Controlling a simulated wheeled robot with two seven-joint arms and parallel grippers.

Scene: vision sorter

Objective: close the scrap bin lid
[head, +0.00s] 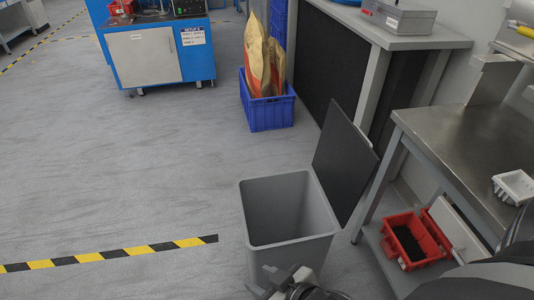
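The grey scrap bin (292,258) stands on the floor at lower middle, its top uncovered and its inside looking empty as far as I can see. Its dark lid (342,160) is open, standing up and tilted along the bin's right side. My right gripper (276,276) is at the bottom edge of the view, in front of the bin's near side and low relative to the lid. It is partly cut off, and I cannot tell if its fingers are open or if it touches the bin. My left gripper is not in view.
A metal workbench (455,140) stands close on the right, with red trays (418,262) on its lower shelf. A blue crate (268,112) holding tall bags stands behind the bin. A yellow-black floor stripe (110,254) runs at left. The floor left of the bin is clear.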

